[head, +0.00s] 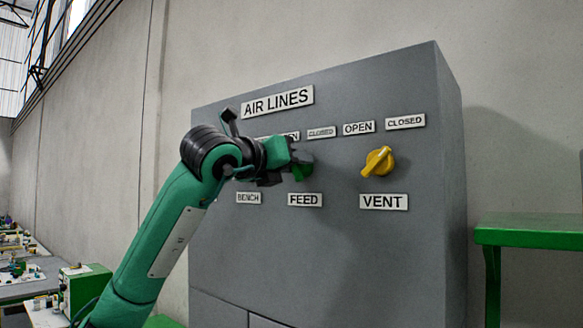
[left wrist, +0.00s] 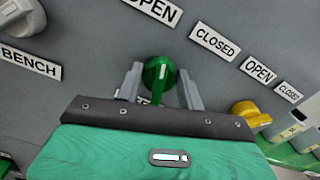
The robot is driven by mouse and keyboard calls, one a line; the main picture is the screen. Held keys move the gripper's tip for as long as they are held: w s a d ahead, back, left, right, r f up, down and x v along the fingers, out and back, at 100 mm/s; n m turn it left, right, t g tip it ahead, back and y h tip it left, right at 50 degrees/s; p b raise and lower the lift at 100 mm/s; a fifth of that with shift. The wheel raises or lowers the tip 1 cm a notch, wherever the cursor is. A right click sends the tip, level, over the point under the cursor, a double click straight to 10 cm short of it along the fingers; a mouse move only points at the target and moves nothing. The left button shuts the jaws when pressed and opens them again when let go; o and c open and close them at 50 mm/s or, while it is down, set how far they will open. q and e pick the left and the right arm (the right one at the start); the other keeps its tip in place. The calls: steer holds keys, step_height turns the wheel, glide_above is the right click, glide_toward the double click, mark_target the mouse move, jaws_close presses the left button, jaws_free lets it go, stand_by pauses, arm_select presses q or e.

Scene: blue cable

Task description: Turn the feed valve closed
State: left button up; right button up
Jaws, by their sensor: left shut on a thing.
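The feed valve (head: 305,170) is a green knob above the FEED label (head: 305,200) on the grey AIR LINES panel. In the head view my left gripper (head: 300,166) covers most of it. In the left wrist view the green feed valve (left wrist: 158,72) shows between the two grey fingers of my left gripper (left wrist: 160,86), which is shut on its handle. A white mark on the knob points up in that view, towards the gap between the OPEN (left wrist: 152,9) and CLOSED (left wrist: 214,42) labels. My right gripper is not in view.
The yellow vent valve (head: 378,162) is to the right, also in the left wrist view (left wrist: 250,114). A pale knob (left wrist: 20,16) is above the BENCH label (left wrist: 28,61). A green bench (head: 530,230) stands right of the panel (head: 420,260); a cluttered table (head: 30,280) is far left.

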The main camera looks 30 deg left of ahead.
arm_select(q)
steer(key=m, duration=1.2)
steer(key=shift+d+f, duration=0.15)
steer(key=shift+d, duration=0.2)
steer(key=shift+m, duration=0.3)
steer(key=o, duration=1)
